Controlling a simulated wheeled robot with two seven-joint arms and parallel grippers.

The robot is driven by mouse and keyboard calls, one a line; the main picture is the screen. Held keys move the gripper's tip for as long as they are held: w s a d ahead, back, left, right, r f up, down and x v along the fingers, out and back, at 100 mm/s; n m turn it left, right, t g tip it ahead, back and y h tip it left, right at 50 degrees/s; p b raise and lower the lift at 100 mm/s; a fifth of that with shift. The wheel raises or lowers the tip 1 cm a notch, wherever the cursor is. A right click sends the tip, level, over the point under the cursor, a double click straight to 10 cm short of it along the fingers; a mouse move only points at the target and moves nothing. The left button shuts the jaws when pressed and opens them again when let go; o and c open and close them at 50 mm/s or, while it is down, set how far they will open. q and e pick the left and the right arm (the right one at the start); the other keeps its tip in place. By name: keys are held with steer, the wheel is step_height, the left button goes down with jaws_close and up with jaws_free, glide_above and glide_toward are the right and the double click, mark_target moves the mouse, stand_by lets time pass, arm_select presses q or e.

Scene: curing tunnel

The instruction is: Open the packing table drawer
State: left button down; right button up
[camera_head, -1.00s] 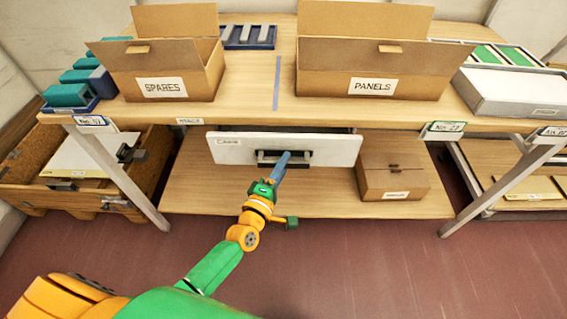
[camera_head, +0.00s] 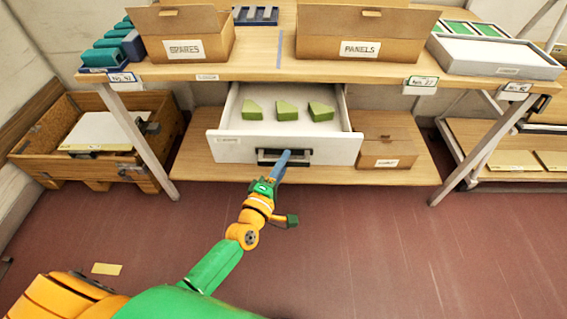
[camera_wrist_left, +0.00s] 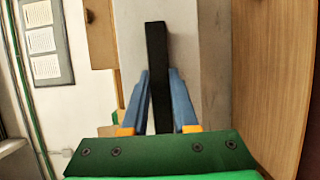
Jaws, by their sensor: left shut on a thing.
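The white packing table drawer (camera_head: 232,146) is pulled well out under the wooden packing table (camera_head: 330,72) in the head view. Three green blocks (camera_head: 285,110) lie in a row inside it. My left gripper (camera_head: 284,158) is at the dark handle (camera_head: 264,156) on the drawer front and is shut on it. In the left wrist view, the blue fingers (camera_wrist_left: 164,100) stand on both sides of the black handle bar (camera_wrist_left: 157,60). My right gripper is not in view.
Open cardboard boxes marked SPARES (camera_head: 186,50) and PANELS (camera_head: 361,50) stand on the tabletop. A closed carton (camera_head: 388,150) sits on the lower shelf right of the drawer. A wooden crate (camera_head: 28,150) stands at left. The floor in front is mostly clear.

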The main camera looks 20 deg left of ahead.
arm_select(q)
steer(key=shift+w, duration=0.1)
steer(key=c, duration=0.7)
jaws_free()
steer(key=s, duration=0.7)
steer(key=shift+a, duration=0.4)
